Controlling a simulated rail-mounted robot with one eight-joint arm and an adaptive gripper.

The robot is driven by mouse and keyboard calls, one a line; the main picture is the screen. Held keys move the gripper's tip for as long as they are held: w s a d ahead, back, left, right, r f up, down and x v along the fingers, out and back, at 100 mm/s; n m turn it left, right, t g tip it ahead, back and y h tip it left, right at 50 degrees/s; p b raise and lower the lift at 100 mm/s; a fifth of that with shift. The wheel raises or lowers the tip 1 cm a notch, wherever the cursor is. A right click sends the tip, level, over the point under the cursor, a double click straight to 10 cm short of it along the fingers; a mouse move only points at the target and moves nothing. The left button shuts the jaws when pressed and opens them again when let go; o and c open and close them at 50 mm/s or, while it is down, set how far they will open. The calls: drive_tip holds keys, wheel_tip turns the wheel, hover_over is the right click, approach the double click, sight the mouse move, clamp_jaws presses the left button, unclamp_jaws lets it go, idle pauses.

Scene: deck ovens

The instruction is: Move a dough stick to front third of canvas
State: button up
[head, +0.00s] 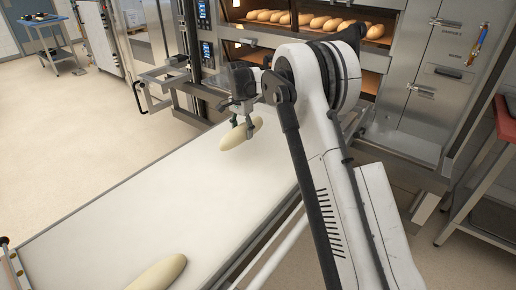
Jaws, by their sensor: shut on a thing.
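My gripper (241,121) is shut on a pale dough stick (236,137) near the oven end of the canvas. The stick lies slanted in the picture; I cannot tell whether it touches the canvas or hangs just above it. A second dough stick (158,273) lies on the near part of the canvas, cut off by the bottom edge of the picture. The long whitish canvas (130,205) runs from the lower left up toward the oven. Its middle is bare. My arm hides part of its right side.
The deck oven (300,45) stands behind the canvas, with several browned loaves (318,21) on an upper deck. A metal frame (165,72) stands at the canvas's far end. A red-topped rack (506,115) is at the right and a blue trolley (45,25) at the far left.

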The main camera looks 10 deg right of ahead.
drive_tip(key=b, duration=0.1)
hover_over(260, 151)
wheel_tip(260, 151, down, 4)
drive_tip(key=shift+w+f, duration=0.15)
drive_tip(key=shift+f, duration=0.1)
drive_tip(key=shift+f+b, duration=0.65)
drive_tip(key=shift+f, duration=1.35)
drive_tip(key=shift+f, duration=0.15)
drive_tip(key=o, duration=1.4)
drive_tip(key=shift+o, duration=0.2)
